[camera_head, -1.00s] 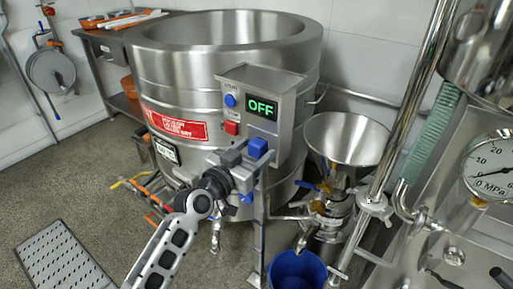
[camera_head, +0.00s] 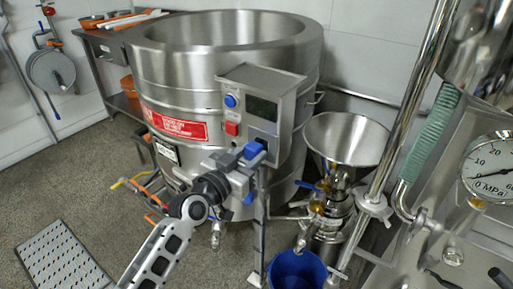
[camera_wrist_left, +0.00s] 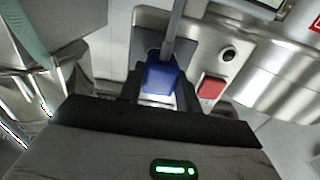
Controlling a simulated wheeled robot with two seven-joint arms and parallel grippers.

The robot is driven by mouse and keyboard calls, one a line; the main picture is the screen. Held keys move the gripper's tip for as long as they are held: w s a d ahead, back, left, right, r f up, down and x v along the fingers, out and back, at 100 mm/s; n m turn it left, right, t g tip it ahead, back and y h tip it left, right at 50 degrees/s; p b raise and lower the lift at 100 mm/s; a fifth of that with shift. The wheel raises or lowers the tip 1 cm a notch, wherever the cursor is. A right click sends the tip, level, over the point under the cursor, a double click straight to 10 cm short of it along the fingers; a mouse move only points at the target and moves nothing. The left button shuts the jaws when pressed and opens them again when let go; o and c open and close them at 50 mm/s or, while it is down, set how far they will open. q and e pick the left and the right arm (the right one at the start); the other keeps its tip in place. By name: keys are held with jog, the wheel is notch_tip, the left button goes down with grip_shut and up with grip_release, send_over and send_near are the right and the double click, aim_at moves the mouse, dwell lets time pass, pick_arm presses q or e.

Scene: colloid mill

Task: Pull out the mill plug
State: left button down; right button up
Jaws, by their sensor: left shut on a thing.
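The mill plug (camera_head: 255,149) is a blue block at the lower front of the steel control box (camera_head: 285,84). My left gripper (camera_head: 246,157) is shut on it. In the left wrist view the blue plug (camera_wrist_left: 161,78) sits between my dark fingers, with a grey cable rising from it. The box's display (camera_head: 262,108) is dark. Whether the plug's contacts are clear of the socket is hidden by the plug and fingers. My right gripper is not in view.
The large steel vat (camera_head: 205,75) stands behind the box. A steel funnel (camera_head: 346,139) and a blue bucket (camera_head: 297,270) are to the right. A chrome post (camera_head: 408,105) and pressure gauge (camera_head: 490,168) stand farther right. Floor at left is mostly open.

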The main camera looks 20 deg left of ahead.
aim_at(250, 155)
pick_arm(q)
jog(key=shift+p+v, duration=0.4)
jog(key=shift+v, duration=1.95)
